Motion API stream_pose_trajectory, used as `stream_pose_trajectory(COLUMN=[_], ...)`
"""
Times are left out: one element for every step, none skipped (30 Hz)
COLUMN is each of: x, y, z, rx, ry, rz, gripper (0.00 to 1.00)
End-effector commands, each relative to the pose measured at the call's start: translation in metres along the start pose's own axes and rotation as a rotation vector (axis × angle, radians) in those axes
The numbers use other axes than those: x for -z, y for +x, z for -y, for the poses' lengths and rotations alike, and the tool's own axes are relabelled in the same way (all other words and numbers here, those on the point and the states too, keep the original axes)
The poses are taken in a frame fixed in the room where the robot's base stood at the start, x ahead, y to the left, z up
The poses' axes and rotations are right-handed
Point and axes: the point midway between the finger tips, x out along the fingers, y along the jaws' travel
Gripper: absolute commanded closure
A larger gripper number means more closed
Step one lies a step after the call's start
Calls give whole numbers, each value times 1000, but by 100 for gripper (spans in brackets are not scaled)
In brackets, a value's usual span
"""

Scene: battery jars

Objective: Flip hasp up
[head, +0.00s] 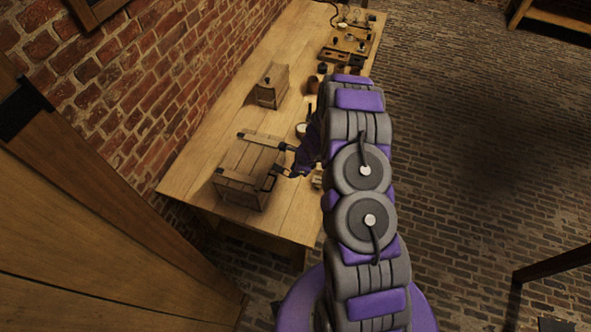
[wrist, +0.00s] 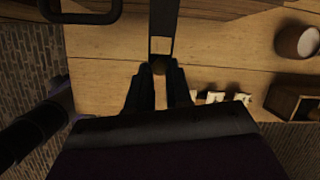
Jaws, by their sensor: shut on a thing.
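A wooden chest (head: 240,186) with dark metal fittings stands near the front end of the workbench. My gripper (head: 291,173) is at the right side of the chest, partly hidden by my arm. In the wrist view the hasp (wrist: 163,30) is a dark metal strap with a rectangular slot. It sticks out from the chest over the bench, and its end meets the tips of my gripper (wrist: 159,72). The two dark fingers are close together and shut on the hasp's end. The exact contact is dark and hard to see.
A dark handle (wrist: 82,14) shows at upper left in the wrist view. A pale round vessel (wrist: 298,40), an open wooden box (wrist: 292,100) and small white pieces (wrist: 215,97) are nearby. A second wooden box (head: 271,88) stands farther along the workbench (head: 200,150).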

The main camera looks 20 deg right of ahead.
Motion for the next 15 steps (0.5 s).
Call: stream_pose_trajectory(x=[-1,-1,-1,-1,-1,-1,-1,-1,-1,-1,-1,-1,-1,-1,-1], y=[0,0,0,0,0,0,0,0,0,0,0,0,0,0,0], z=[0,0,0,0,0,0,0,0,0,0,0,0,0,0,0], rx=[0,0,0,0,0,0,0,0,0,0,0,0,0,0,0], ry=[-1,-1,-1,-1,-1,-1,-1,-1,-1,-1,-1,-1,-1,-1,-1], rz=[1,1,1,1,1,1,1,1,1,1,1,1,1,1,1], gripper=[100,100,100,100,100,100,100,100,100,100,100,100,79,77,73])
